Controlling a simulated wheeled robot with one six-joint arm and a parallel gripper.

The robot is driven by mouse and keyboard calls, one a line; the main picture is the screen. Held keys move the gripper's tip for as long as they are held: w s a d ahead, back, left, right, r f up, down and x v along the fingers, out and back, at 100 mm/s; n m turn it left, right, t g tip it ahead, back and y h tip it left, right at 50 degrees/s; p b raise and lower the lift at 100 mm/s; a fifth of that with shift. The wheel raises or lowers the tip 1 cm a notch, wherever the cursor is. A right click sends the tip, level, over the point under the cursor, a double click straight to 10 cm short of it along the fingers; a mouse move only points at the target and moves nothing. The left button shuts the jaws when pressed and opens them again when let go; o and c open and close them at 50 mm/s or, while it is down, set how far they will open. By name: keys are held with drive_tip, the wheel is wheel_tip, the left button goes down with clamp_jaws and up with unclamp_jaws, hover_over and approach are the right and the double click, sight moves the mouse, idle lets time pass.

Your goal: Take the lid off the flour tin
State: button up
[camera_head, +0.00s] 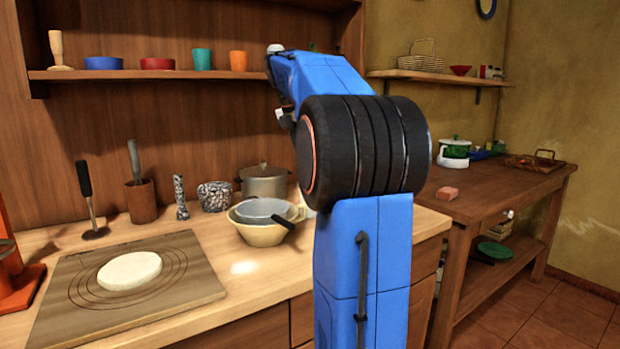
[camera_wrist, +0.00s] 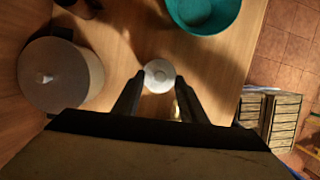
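A small white round top (camera_wrist: 159,76) shows from above in the wrist view, on or above the wooden counter. It looks like the lid of a tin, but I cannot read any label. My gripper (camera_wrist: 157,91) is open, with one dark finger on each side of the white top and a gap on both sides. I cannot tell how high the fingertips are above it. In the head view my blue arm hides the gripper and most of this spot.
A lidded pot (camera_wrist: 62,74) stands left of the fingers, and a teal bowl (camera_wrist: 203,14) lies beyond them to the right. In the head view a cream bowl (camera_head: 258,235) with a strainer and a board (camera_head: 190,284) with dough (camera_head: 129,270) occupy the counter.

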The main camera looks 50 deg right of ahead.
drive_tip(key=shift+x, duration=0.85)
clamp_jaws()
